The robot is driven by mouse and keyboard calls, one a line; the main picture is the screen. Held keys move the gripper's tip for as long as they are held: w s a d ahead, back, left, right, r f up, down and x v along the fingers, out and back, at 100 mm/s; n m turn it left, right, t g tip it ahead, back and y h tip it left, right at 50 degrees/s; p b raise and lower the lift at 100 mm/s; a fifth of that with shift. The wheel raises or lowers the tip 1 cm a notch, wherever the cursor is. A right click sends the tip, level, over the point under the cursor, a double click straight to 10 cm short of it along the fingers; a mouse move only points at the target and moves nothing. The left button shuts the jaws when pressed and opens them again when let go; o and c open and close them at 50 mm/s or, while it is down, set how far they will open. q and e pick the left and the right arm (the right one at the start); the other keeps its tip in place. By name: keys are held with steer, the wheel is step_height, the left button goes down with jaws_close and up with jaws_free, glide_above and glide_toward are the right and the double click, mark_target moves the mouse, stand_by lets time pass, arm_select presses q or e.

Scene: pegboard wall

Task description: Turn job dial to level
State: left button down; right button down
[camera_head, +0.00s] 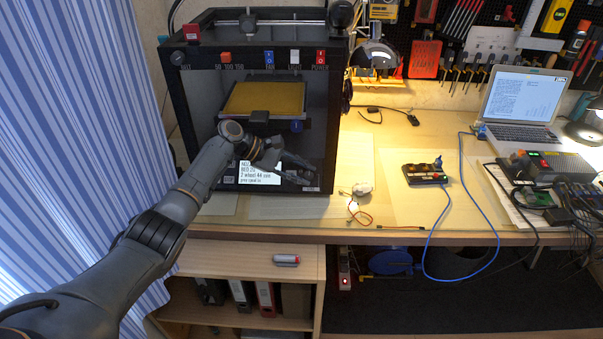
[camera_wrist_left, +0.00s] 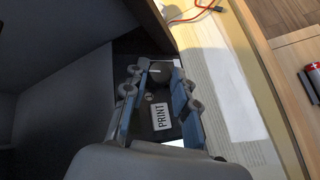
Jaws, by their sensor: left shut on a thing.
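The black 3D printer (camera_head: 325,100) stands at the left end of the bench, with a lit display (camera_head: 258,174) low on its front. My left gripper (camera_head: 303,172) is at the lower front of the printer, right of the display. In the left wrist view my left gripper (camera_wrist_left: 160,68) has its two fingers on either side of a round dark dial (camera_wrist_left: 161,73) and is shut on it. A short pale mark shows on the dial. A white PRINT label (camera_wrist_left: 160,117) lies between the fingers. The dial is hidden in the head view. My right gripper is not in view.
Switches and a small knob (camera_head: 178,57) line the printer's top front. A yellow build plate (camera_head: 265,98) sits inside it. A blue curtain (camera_head: 75,130) hangs at left. A laptop (camera_head: 522,105) stands at right.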

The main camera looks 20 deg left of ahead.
arm_select(q)
steer(key=shift+f, duration=0.1)
steer(key=c, duration=1.1)
jaws_free()
steer(key=shift+o, duration=0.2)
steer(key=shift+s, duration=0.1)
